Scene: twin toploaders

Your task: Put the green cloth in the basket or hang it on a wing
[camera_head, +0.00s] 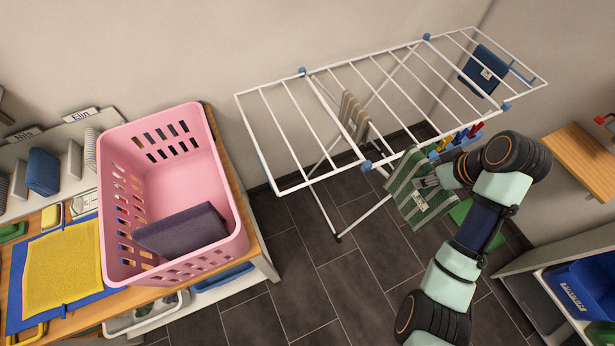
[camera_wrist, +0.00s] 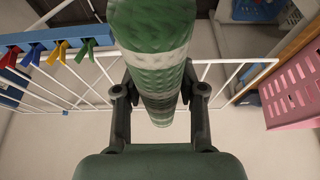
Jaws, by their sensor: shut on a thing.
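The green cloth (camera_head: 414,187) has white stripes and hangs from my gripper (camera_head: 428,182), in front of the near side of the white drying rack (camera_head: 333,120). In the wrist view the cloth (camera_wrist: 150,50) is bunched between the two fingers of my gripper (camera_wrist: 153,95), which is shut on it. The pink basket (camera_head: 225,160) stands on the wooden table at the left, well apart from the cloth. It holds a folded dark purple cloth (camera_head: 182,232). The basket also shows at the right of the wrist view (camera_wrist: 293,92).
A striped beige cloth (camera_head: 354,117) hangs on the rack's middle and a blue cloth (camera_head: 484,70) on its far right wing. Coloured clips (camera_head: 460,137) sit along the rack's near edge; the left wing is bare. A yellow cloth (camera_head: 62,268) lies left of the basket.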

